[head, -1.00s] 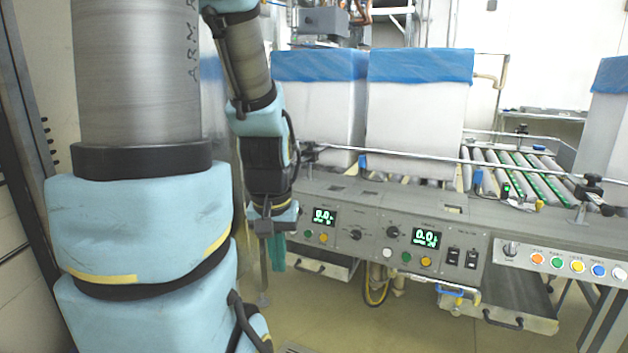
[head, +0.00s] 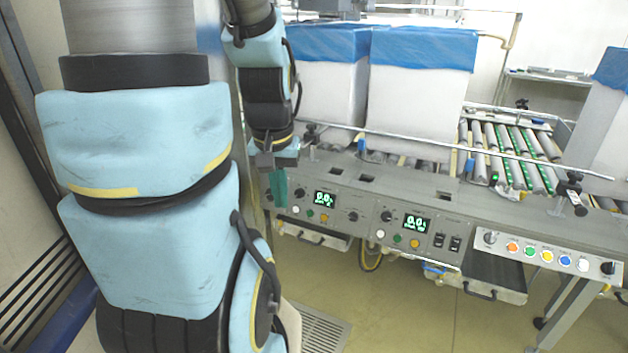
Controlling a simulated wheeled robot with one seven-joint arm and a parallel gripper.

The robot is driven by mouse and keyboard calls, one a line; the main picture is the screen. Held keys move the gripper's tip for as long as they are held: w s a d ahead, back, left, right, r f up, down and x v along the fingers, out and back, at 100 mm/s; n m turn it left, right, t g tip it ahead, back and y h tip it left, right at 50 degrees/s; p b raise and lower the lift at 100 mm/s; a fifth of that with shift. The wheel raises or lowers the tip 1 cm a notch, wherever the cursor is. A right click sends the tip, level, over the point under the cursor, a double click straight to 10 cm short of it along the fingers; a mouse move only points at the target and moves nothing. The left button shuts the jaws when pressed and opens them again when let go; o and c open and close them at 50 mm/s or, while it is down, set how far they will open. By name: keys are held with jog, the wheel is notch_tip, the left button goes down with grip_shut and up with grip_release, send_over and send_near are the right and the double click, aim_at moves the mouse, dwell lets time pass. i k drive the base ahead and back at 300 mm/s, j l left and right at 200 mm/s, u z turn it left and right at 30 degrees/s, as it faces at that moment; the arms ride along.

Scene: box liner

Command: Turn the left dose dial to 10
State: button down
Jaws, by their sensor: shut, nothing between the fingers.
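The left dose station is on the grey control panel, with a green-lit display (head: 325,199) that appears to read 0.0. A small dark dial (head: 299,193) sits just left of that display; it is too small to read its pointer. Another dark knob (head: 353,216) sits to the right of the display. My gripper (head: 279,190) hangs with its teal fingers pointing down, shut and empty, just left of the small dial. In this view it overlaps the panel's left end. I cannot tell its exact distance from the panel, and no contact with the dial shows.
A right station has its own dial (head: 386,215) and display (head: 417,222). Coloured buttons line the panel below the displays. A metal rail (head: 440,147) runs above the counter, before the blue-lined white boxes (head: 420,95). The floor in front is clear.

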aim_at(300, 194)
jog(key=j+u, duration=0.2)
jog(key=j, duration=0.25)
jog(key=i+j+u, duration=0.2)
jog(key=j, duration=0.2)
jog(key=j+u, duration=0.2)
jog(key=j, duration=0.25)
